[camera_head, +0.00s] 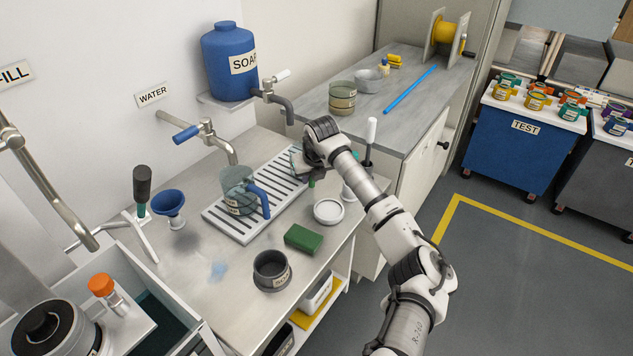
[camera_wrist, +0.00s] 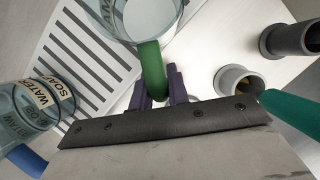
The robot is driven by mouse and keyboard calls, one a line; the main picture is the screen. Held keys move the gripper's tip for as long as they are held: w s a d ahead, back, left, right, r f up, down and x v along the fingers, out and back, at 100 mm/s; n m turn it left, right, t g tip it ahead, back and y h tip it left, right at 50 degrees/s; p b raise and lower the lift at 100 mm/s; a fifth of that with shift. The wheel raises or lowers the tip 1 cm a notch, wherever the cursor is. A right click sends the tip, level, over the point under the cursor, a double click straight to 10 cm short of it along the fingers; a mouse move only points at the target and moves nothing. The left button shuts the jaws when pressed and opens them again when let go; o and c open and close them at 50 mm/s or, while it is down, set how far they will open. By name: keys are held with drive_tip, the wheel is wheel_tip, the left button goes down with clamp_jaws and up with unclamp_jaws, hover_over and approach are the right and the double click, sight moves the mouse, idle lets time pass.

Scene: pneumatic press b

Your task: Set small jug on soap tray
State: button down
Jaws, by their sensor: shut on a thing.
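The small jug is clear with a green handle; it shows at the top of the wrist view (camera_wrist: 112,22). My gripper (camera_wrist: 160,88) is shut on its green handle. In the head view my gripper (camera_head: 308,172) is at the right end of the white slatted tray (camera_head: 247,232), below the soap tap (camera_head: 284,105). There my wrist hides most of the small jug (camera_head: 296,160). The jug overlaps the tray's end in the wrist view; I cannot tell whether it touches the slats. The tray also shows in the wrist view (camera_wrist: 62,45).
A larger clear jug with a blue handle (camera_head: 238,190) stands on the tray's left part, below the water tap (camera_head: 205,135). A blue soap tank (camera_head: 222,70) stands above.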

drive_tip(key=shift+w+a+b, duration=0.2)
drive_tip(key=shift+w+a, duration=0.6)
drive_tip(key=shift+w, duration=0.3)
drive_tip(key=shift+w+a+b, duration=0.15)
drive_tip(key=shift+w+a, duration=0.65)
drive_tip(key=shift+w, duration=0.25)
drive_tip(key=shift+f, duration=0.5)
drive_tip(key=c, duration=1.3)
unclamp_jaws()
drive_tip(key=shift+r, duration=0.1)
